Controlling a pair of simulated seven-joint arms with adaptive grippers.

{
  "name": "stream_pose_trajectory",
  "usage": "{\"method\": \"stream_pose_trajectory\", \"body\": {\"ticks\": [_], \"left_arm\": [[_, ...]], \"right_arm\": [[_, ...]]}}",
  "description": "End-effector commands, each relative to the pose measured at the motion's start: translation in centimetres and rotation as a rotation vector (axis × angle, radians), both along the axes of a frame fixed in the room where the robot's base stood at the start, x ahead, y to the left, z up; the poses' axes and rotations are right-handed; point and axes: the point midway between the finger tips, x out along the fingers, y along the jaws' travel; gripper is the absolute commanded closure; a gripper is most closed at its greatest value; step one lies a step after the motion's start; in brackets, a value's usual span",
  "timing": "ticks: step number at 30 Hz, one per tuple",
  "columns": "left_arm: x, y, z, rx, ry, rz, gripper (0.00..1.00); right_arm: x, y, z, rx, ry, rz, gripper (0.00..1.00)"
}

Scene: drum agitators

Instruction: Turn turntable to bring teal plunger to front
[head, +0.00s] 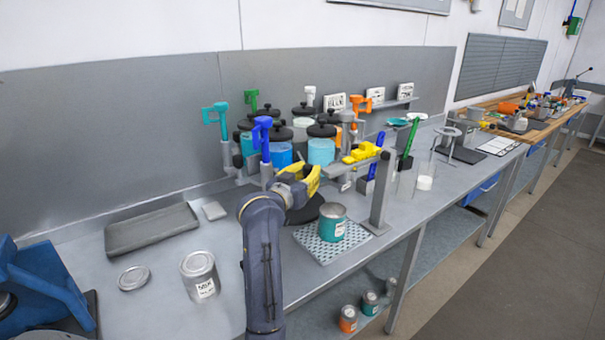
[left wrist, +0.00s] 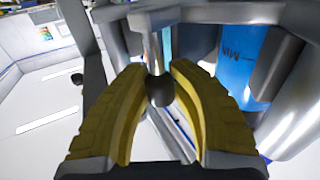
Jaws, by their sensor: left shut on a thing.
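The teal plunger (head: 215,114) stands upright at the left side of the turntable group, its grey holder below it. The blue plunger (head: 262,132) stands at the front, nearest my left gripper. Green (head: 250,97), white (head: 310,95) and orange (head: 362,103) plungers stand farther round. The turntable itself is mostly hidden by jars, holders and my arm. My left gripper (head: 302,180) is low at the turntable's front right. In the left wrist view, its yellow fingers (left wrist: 157,75) are closed around a metal post with a dark knob (left wrist: 160,91). My right gripper is not in view.
Black-lidded jars (head: 321,148) crowd the turntable. A yellow tool (head: 362,152) on a grey stand is close on the right. A teal can (head: 332,222) stands on a perforated mat in front.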

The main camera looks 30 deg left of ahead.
Motion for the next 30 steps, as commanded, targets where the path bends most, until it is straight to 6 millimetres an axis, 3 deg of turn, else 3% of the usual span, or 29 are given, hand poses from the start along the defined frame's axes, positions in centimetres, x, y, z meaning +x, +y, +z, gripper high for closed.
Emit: {"method": "stream_pose_trajectory", "body": {"ticks": [4, 5, 11, 23, 30], "left_arm": [[0.0, -0.1, -0.1, 0.0, 0.002, -0.003, 1.0], [0.0, -0.1, -0.1, 0.0, 0.002, -0.003, 0.74], [0.0, 0.0, -0.1, 0.0, 0.001, -0.001, 0.52], [-0.1, 0.1, 0.0, 0.0, 0.0, 0.0, 0.52], [-1.4, 1.6, 0.0, -0.001, 0.0, 0.002, 0.52]], "right_arm": [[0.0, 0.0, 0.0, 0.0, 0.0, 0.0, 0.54], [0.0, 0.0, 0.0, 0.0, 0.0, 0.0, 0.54], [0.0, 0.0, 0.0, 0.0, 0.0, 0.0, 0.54], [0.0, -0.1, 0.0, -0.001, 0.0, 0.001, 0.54], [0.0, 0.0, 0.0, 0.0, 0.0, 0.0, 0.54]]}}
